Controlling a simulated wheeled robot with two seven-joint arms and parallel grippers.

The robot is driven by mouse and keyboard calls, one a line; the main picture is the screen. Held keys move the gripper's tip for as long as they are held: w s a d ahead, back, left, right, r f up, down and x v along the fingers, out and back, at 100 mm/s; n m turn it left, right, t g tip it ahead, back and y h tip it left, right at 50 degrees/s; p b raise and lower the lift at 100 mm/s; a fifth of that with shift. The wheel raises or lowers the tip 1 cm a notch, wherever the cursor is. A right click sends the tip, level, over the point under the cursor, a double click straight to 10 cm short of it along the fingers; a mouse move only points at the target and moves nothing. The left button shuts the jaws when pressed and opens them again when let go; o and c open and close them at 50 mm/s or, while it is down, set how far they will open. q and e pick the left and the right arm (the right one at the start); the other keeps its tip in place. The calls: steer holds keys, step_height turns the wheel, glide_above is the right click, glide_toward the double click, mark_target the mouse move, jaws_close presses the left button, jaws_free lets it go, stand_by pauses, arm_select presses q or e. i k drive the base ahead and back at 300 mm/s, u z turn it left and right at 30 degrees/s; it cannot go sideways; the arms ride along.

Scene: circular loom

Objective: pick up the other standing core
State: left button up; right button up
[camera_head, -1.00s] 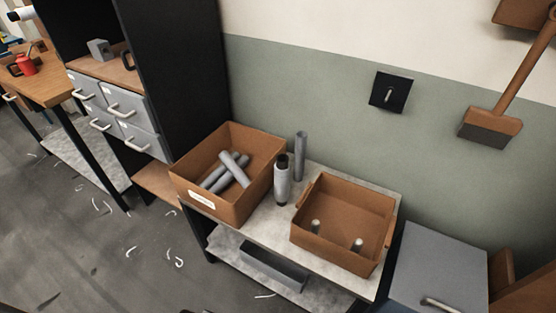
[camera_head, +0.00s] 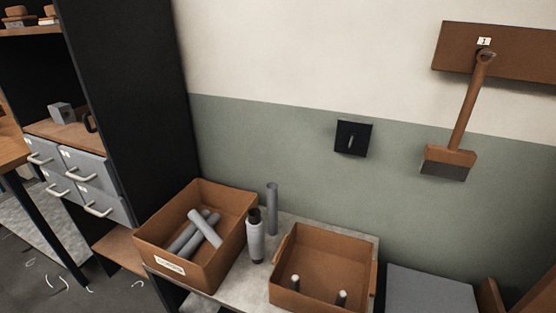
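Two upright pieces stand on the grey tabletop between two brown bins. One is a plain slim grey core (camera_head: 272,209) at the back, near the wall. The other is a thicker grey piece with dark ends (camera_head: 255,238), just in front and to the left of it. More grey cores (camera_head: 205,229) lie loose in the left bin (camera_head: 165,245). Neither of my grippers shows in the head view.
The right bin (camera_head: 322,239) holds two short pale-topped pegs. A grey cabinet top (camera_head: 430,290) lies at the right. A tall black shelf side (camera_head: 130,100) rises at the left.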

mark_target(272, 188)
steer(key=z, duration=3.55)
steer(key=k, duration=2.3)
steer(key=u, duration=1.05)
